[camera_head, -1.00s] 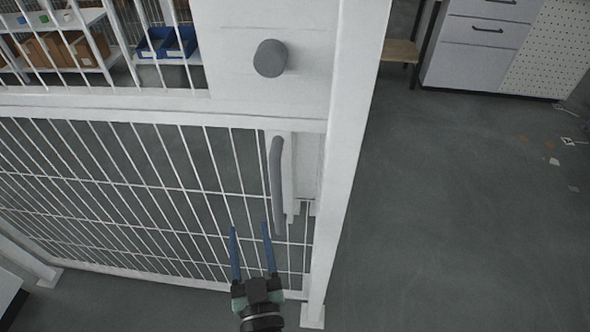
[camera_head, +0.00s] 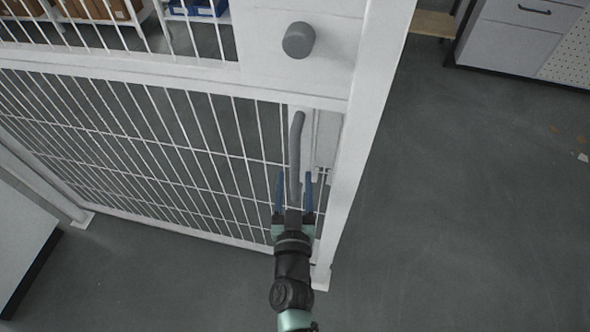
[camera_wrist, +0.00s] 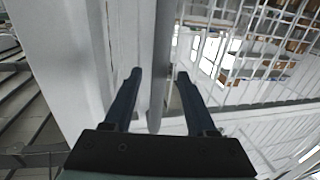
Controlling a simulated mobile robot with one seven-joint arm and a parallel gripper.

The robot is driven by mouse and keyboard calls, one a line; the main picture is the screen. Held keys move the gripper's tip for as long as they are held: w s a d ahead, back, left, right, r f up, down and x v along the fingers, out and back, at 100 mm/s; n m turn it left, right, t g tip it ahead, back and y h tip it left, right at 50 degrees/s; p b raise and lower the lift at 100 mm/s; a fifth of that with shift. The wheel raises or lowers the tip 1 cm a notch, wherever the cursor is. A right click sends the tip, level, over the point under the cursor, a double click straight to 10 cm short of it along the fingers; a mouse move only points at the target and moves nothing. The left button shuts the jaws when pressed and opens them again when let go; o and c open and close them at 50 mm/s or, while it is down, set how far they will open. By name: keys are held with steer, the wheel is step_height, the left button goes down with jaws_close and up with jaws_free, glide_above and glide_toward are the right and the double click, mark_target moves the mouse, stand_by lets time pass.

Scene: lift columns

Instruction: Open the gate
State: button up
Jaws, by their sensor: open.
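The gate (camera_head: 180,138) is a white frame with thin white bars, and it stands closed against a white post (camera_head: 352,165). A grey curved vertical handle (camera_head: 296,150) is mounted near its right edge. A round grey knob (camera_head: 298,40) sits on the white panel above. My gripper (camera_head: 294,180) is open at the lower part of the handle, one blue finger on each side of it. In the wrist view, the grey handle (camera_wrist: 161,70) runs between the open fingers of my gripper (camera_wrist: 158,75). I cannot tell whether a finger touches it.
Shelves with brown boxes (camera_head: 105,8) and a blue bin (camera_head: 198,6) stand behind the gate. A grey drawer cabinet (camera_head: 515,38) stands at the far right. A white box-like unit (camera_head: 22,235) is at the lower left.

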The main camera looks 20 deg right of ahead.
mark_target(295, 175)
steer(key=shift+b+x, duration=0.3)
steer(key=shift+x, duration=1.4)
jaws_close()
